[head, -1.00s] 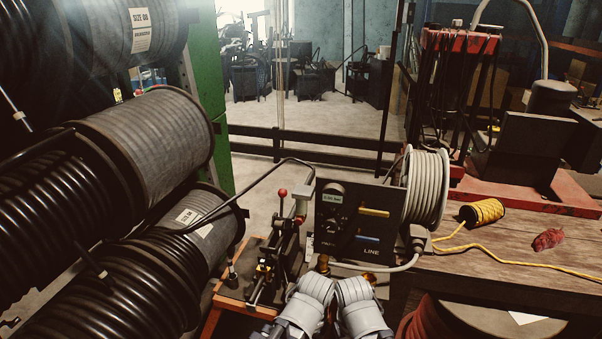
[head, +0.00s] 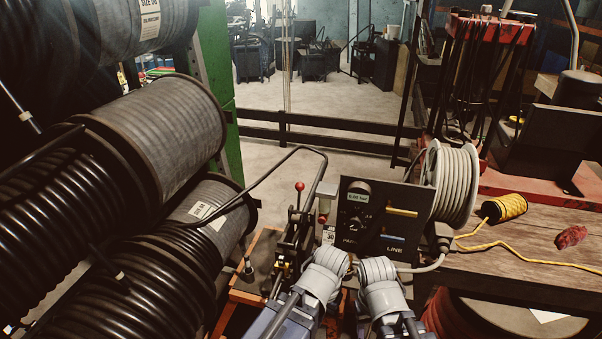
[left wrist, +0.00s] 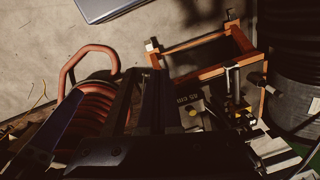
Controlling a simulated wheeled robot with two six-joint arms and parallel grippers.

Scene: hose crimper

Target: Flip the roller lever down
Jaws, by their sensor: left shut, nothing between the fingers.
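A dark hose crimper (head: 290,240) stands on an orange stand, left of the control box. An upright lever with a red ball knob (head: 299,187) rises from it. I cannot tell for sure which part is the roller lever. My left arm's grey links cover the lower right side of the crimper in the head view, and the gripper is hidden there. In the left wrist view my left gripper (left wrist: 140,100) shows as dark fingers, shut and empty, beside the crimper's parts (left wrist: 235,110). It looks apart from them. My right arm shows only its grey links; its gripper is out of sight.
A black control box (head: 378,218) with a grey hose reel (head: 455,185) stands right of the crimper. Large hose drums (head: 165,125) fill the left side. A wooden bench (head: 540,235) with a yellow rope spool (head: 504,208) is at right. The orange stand (left wrist: 200,40) shows in the left wrist view.

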